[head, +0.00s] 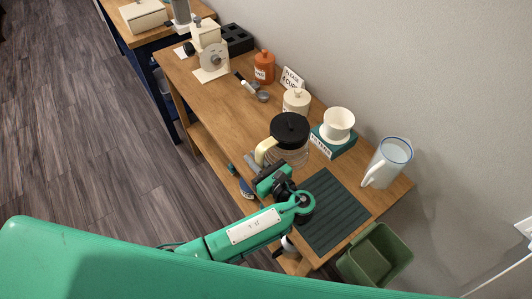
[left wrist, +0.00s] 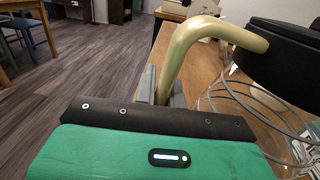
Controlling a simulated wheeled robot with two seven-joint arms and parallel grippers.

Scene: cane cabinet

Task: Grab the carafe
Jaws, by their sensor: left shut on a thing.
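The carafe (head: 290,153) has a black lid, a clear body and a cream handle, and stands at the front part of the wooden table. My left gripper (head: 258,163) is at its handle, on the near left side. In the left wrist view the cream handle (left wrist: 184,52) comes down between the grey fingers (left wrist: 162,90), which are shut on it. The black lid (left wrist: 285,48) and wire-like lines of the clear body show at the right. The handle's lower end is hidden behind my gripper. My right gripper is not in view.
A dark green ribbed mat (head: 335,213) lies right of my left gripper. A white pitcher (head: 387,162), a white dripper (head: 338,124) on a green box and a cream jar (head: 296,101) stand behind. A green bin (head: 375,255) is beside the table's right end.

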